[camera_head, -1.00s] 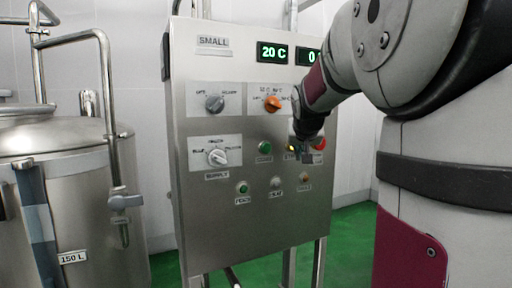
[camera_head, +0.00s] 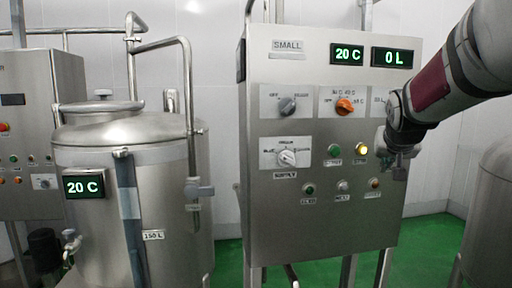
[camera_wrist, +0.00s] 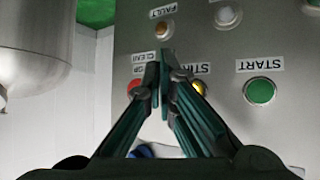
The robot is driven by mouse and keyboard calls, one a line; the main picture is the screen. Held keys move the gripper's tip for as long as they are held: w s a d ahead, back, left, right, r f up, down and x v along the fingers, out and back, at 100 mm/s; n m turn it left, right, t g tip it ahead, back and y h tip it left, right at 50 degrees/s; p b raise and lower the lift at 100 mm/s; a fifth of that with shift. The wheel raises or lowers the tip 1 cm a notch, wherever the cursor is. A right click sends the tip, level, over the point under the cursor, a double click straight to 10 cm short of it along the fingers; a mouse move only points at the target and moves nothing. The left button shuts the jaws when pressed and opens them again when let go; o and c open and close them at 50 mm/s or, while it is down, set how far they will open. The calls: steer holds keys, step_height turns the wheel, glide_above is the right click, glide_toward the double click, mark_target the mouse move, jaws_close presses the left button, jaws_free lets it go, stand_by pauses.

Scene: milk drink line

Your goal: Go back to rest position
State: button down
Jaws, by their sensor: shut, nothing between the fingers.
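My gripper (camera_head: 401,160) is in front of the right side of the steel control panel (camera_head: 330,215), below the 0 L display. In the wrist view my gripper (camera_wrist: 164,62) has its dark green fingers together with nothing between them. They partly cover a lit yellow button (camera_wrist: 198,88) and a red button (camera_wrist: 135,88). The yellow button also glows in the head view (camera_head: 361,149), just left of my gripper. I cannot tell the exact gap between the fingertips and the panel. My arm (camera_head: 440,85) reaches in from the upper right.
A steel 150 L tank (camera_head: 150,185) stands left of the panel, with a 20 C display (camera_head: 84,184). Another panel (camera_head: 50,90) is at far left. A second steel tank (camera_head: 490,205) is at the right edge. Green floor (camera_head: 428,235) shows between panel and right tank.

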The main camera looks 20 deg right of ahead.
steer(key=s+a+f+n+y, duration=0.2)
steer(key=a, duration=0.9)
steer(key=s+a+f+n+y, duration=0.2)
steer(key=s+a+n+y, duration=0.1)
steer(key=a, duration=0.9)
steer(key=s+a+f+n+g+y, duration=0.2)
steer(key=s+a+f, duration=0.5)
steer(key=s+a, duration=0.4)
steer(key=shift+s+a+f+n+y, duration=0.2)
steer(key=shift+s+a+n+y, duration=0.15)
steer(key=shift+a+n, duration=0.65)
steer(key=shift+a, duration=0.1)
